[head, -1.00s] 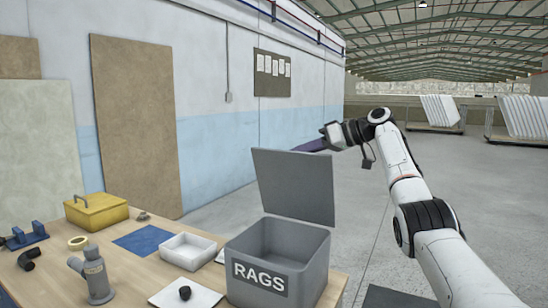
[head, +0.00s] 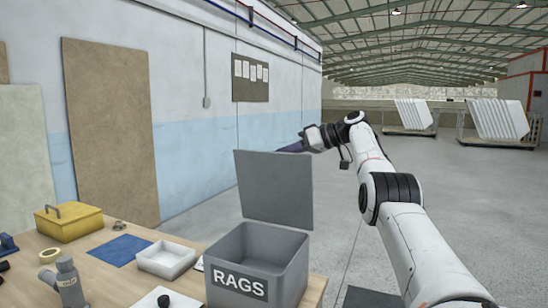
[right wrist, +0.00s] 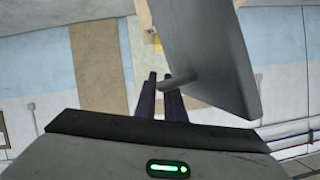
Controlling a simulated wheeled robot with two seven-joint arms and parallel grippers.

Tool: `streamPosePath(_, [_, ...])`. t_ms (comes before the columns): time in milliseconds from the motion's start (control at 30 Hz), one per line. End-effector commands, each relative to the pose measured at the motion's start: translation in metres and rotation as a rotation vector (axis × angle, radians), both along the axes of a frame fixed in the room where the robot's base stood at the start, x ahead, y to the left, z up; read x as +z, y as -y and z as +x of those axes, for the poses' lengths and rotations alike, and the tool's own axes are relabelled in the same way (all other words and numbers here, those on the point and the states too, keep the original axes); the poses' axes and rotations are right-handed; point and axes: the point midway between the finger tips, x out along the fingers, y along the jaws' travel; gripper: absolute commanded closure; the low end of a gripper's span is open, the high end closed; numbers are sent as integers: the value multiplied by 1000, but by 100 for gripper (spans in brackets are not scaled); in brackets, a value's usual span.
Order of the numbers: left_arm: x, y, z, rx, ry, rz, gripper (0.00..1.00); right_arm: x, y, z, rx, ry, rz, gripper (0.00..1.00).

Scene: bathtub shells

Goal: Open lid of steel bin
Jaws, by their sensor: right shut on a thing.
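The grey steel bin (head: 290,262), marked RAGS, stands on the table with its top open and its inside visible. Its flat grey lid (head: 275,188) stands up nearly vertical at the bin's back edge. My right gripper (head: 288,148) reaches behind the lid's upper edge, and its tips are partly hidden there in the head view. In the right wrist view, its dark purple fingers (right wrist: 161,78) are shut on a short grey handle peg (right wrist: 182,79) that sticks out from the lid (right wrist: 215,50). My left gripper is not in view.
A wall stands behind. Open floor (head: 350,225) lies to the right.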

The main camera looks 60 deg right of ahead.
Motion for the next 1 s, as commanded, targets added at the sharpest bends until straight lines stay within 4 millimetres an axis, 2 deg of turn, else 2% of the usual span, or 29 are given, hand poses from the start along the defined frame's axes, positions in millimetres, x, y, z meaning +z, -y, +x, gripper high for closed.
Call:
streamPosePath(233, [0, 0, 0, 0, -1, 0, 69, -1, 1, -1, -2, -2, -2, 100])
streamPosePath(267, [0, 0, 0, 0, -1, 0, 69, -2, 1, -1, -2, -2, -2, 89])
streamPosePath(300, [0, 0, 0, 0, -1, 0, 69, -2, 1, -1, -3, -3, -1, 83])
streamPosePath(667, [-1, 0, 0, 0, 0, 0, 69, 1, 2, -4, -1, 0, 0, 83])
streamPosePath(767, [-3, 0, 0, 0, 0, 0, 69, 5, 6, -15, -4, 1, 0, 83])
streamPosePath(1000, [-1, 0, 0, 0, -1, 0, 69, 27, 19, -59, -5, 2, 1, 83])
